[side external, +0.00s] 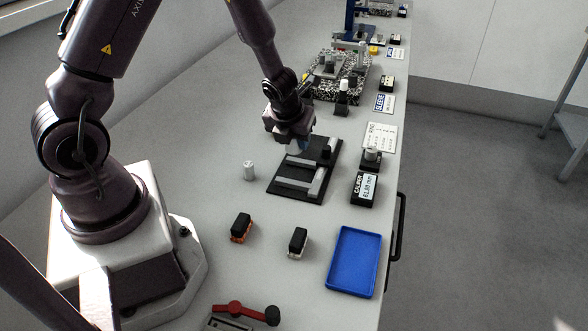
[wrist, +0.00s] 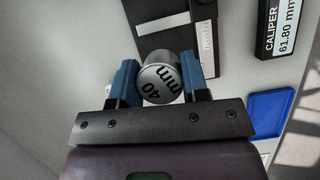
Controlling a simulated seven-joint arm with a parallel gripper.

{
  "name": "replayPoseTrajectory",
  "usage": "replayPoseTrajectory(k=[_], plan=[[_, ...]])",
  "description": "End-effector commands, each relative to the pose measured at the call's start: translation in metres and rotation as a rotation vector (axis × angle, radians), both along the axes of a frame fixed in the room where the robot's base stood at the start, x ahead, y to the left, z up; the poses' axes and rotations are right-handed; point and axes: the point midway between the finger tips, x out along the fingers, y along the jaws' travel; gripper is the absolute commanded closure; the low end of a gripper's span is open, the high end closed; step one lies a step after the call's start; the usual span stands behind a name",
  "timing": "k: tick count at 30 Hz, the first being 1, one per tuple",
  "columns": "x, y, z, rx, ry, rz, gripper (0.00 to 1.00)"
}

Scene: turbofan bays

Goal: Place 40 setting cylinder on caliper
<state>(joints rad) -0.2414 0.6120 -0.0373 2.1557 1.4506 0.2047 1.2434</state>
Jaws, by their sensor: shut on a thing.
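My gripper (side external: 299,144) is above the far left part of the caliper's black base. In the wrist view its blue fingers (wrist: 159,84) are shut on the 40 setting cylinder (wrist: 158,76), a grey metal cylinder whose end face reads "40 mm". The cylinder is hard to make out in the side view. The caliper (side external: 318,182), grey with jaws pointing left, lies on a black base plate (side external: 283,193). Part of the caliper shows at the top of the wrist view (wrist: 205,42), beyond the fingers. I cannot tell the cylinder's height over the plate.
A caliper display (side external: 366,188) reads 61.80 mm. A light cylinder (side external: 249,170) stands left of the base plate. Two dark-topped blocks (side external: 241,226) (side external: 298,241), a blue tray (side external: 354,262) and a red-handled tool (side external: 246,312) are nearer. A speckled plate (side external: 345,85) with fixtures stands behind.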

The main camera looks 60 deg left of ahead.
Motion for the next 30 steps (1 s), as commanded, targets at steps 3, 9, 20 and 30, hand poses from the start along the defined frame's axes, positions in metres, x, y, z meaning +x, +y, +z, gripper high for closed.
replayPoseTrajectory(k=[3,9,20,30], plan=[[0.000,0.000,-0.011,0.000,0.002,-0.001,1.00],[0.000,0.001,-0.028,-0.001,0.001,0.005,1.00],[-0.001,0.001,-0.057,-0.003,0.001,0.007,1.00],[0.001,0.000,-0.074,-0.002,-0.005,0.006,1.00]])
